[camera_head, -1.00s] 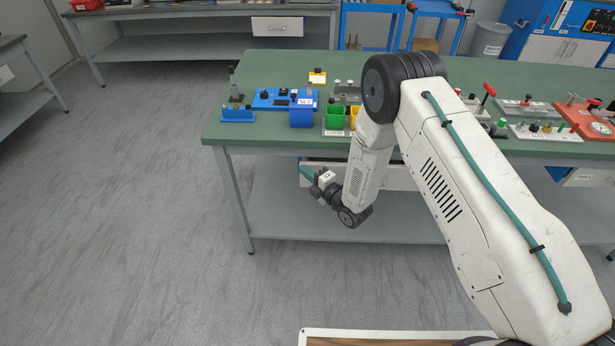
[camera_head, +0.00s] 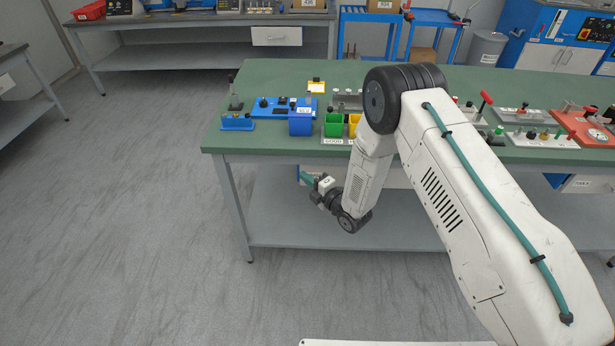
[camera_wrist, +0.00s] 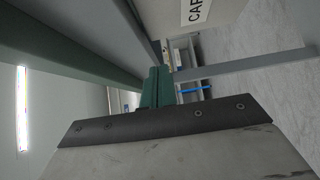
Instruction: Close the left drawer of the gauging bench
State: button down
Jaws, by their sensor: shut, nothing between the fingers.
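The gauging bench (camera_head: 400,158) has a green top and grey legs. The pale front of its left drawer (camera_head: 398,178) shows below the top edge, mostly hidden behind my arm. A small blue edge shows at its left end; how far it stands out I cannot tell. My gripper (camera_head: 305,177), with teal fingers, is below the top's front edge at the drawer's left end. In the wrist view its fingers (camera_wrist: 156,88) are together and empty. A pale panel with a label starting "CA" (camera_wrist: 196,10) is above them. Whether they touch the drawer is unclear.
A right drawer (camera_head: 585,183) with a blue side shows under the bench. Blue and green bins (camera_head: 334,126) and gauges stand on top. A bench leg (camera_head: 236,205) is left of my gripper. The floor to the left (camera_head: 120,220) is clear.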

jog(key=s+a+v, duration=0.1)
jog(key=v, duration=1)
jog(key=shift+s, duration=0.3)
